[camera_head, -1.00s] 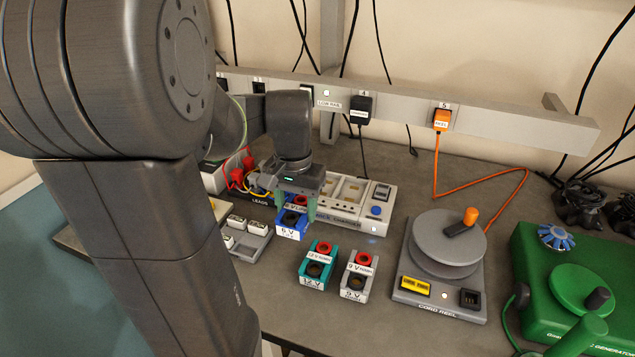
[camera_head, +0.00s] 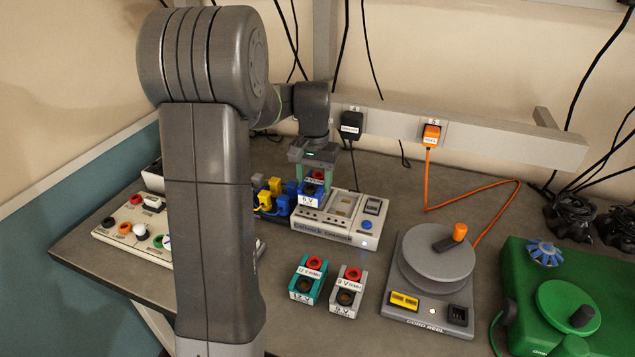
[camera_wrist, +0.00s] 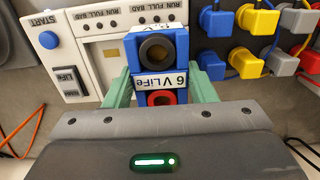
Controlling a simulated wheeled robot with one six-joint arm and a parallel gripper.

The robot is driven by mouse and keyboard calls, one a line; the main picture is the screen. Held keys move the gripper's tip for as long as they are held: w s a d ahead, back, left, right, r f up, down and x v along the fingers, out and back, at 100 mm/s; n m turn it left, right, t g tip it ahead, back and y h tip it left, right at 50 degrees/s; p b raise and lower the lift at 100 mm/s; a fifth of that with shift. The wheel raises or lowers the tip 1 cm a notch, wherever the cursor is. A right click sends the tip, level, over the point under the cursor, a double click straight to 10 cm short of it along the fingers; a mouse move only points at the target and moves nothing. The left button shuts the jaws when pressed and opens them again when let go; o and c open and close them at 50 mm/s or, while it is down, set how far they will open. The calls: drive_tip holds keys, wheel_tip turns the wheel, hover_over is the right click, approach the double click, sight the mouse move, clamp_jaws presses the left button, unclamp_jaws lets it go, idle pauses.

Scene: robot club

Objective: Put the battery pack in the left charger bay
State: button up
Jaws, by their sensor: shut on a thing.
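The blue 6 V LiFe battery pack (camera_head: 311,196) is held upright at the left part of the charger (camera_head: 335,233). My gripper (camera_head: 317,172) is shut on it from above. In the wrist view, the pack (camera_wrist: 160,50) sits between the green fingers of my gripper (camera_wrist: 160,95), its label and black and red round terminals facing the camera. The white charger (camera_wrist: 70,50) lies beyond it. One bay shows open beside the pack; the pack hides much of the other, left bay. I cannot tell whether the pack touches the charger.
A teal 12 V pack (camera_head: 308,279) and a grey 9 V pack (camera_head: 346,291) stand in front of the charger. A cord reel (camera_head: 430,285) and a green generator (camera_head: 560,300) are to the right. Blue and yellow plugs (camera_head: 268,195) crowd close left of the charger.

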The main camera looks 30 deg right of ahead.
sight(317, 185)
drive_tip(key=shift+w+d, duration=0.75)
drive_tip(key=shift+d, duration=0.2)
drive_tip(key=shift+f+p, duration=0.45)
drive_tip(key=shift+f, duration=1.25)
drive_tip(key=shift+f, duration=0.1)
drive_tip(key=shift+f, duration=0.15)
drive_tip(key=o, duration=1.2)
drive_tip(key=shift+r, duration=0.2)
wheel_tip(317, 185, up, 12)
